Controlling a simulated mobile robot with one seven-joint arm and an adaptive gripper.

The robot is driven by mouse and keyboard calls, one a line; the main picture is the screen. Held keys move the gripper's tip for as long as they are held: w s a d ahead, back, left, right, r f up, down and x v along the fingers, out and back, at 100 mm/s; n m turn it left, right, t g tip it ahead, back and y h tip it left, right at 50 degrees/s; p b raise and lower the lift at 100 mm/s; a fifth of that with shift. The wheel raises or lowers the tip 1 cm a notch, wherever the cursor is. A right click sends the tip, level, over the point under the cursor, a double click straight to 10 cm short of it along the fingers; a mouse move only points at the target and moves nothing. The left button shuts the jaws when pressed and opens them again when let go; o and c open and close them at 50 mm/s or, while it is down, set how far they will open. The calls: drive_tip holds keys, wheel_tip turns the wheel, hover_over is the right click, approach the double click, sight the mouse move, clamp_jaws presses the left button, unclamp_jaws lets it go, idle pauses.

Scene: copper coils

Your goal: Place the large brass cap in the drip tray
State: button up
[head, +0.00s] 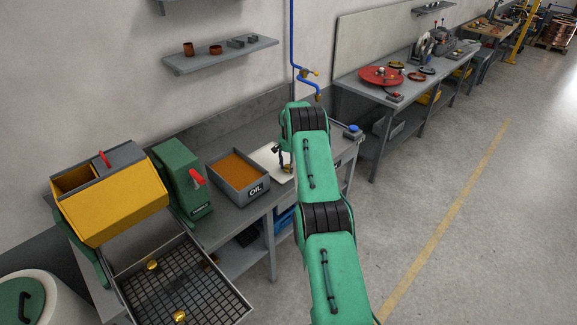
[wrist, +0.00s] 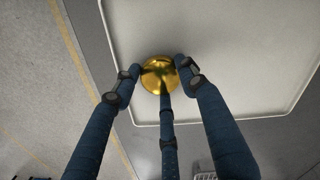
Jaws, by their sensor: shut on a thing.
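My gripper (wrist: 158,78) is shut on a shiny domed brass cap (wrist: 159,73), its fingers around the cap's sides. In the wrist view the cap overlaps the edge of a shallow white tray (wrist: 235,55) with a raised rim; I cannot tell whether it touches the tray. In the head view the white tray (head: 268,155) lies on the grey bench, partly hidden by my arm. My gripper (head: 286,165) is small there, at the tray's right part. No label marks which tray is the drip tray.
A grey OIL bin (head: 257,190) stands left of the white tray. Farther left are a green and yellow machine (head: 120,203) and a black mesh tray (head: 205,290) with brass caps (head: 179,316). A blue pipe (head: 291,40) runs down the wall behind. Open floor lies right.

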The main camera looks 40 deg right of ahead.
sight(288, 166)
drive_tip(key=shift+f, duration=0.1)
drive_tip(key=o, duration=1.2)
drive_tip(key=shift+r, duration=0.2)
drive_tip(key=shift+r, duration=6)
